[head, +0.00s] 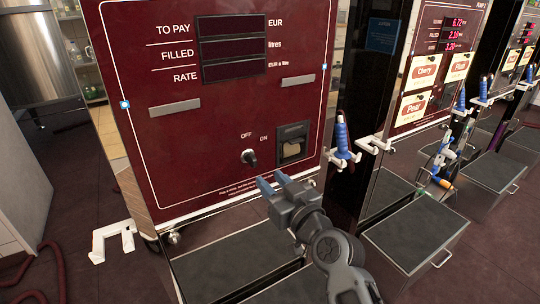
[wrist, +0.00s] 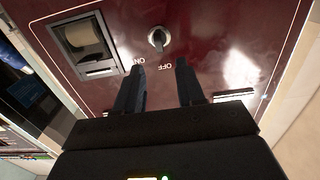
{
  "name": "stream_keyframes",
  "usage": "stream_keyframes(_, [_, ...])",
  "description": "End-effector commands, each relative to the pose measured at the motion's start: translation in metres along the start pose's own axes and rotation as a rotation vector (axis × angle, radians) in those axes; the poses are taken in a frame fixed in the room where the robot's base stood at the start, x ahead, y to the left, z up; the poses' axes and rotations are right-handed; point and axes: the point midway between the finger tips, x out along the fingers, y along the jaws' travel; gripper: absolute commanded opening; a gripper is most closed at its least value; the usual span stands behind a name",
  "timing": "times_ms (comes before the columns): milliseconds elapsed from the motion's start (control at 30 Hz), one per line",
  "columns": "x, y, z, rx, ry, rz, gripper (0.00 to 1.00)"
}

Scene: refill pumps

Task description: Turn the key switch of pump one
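The key switch (head: 249,157) is a dark knob on a pale round plate, low on the maroon front of the nearest pump (head: 150,60). "OFF" is printed at its upper left and "ON" at its upper right. The pump's three displays (head: 232,48) are dark. My gripper (head: 273,183) is below and right of the switch in the head view, with its fingers apart and nothing between them. In the wrist view, the switch (wrist: 158,39) lies ahead, beyond the gap between the two fingertips (wrist: 160,68), and appears apart from them.
A receipt slot (head: 292,142) is right of the switch. A blue nozzle (head: 342,135) hangs on a white holder at the pump's right. A second pump (head: 440,60) with lit displays stands further right. Dark-topped steps (head: 235,258) lie below.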

Motion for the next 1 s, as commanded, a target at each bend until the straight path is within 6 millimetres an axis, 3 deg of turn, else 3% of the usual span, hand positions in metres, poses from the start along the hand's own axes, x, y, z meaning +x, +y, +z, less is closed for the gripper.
stream_keyframes(267, [0.026, -0.004, -0.010, -0.002, 0.009, -0.017, 0.38])
stream_keyframes(600, [0.075, -0.004, -0.010, -0.001, 0.009, -0.016, 0.38])
stream_keyframes(1000, [0.087, -0.004, -0.009, -0.002, 0.009, -0.015, 0.38])
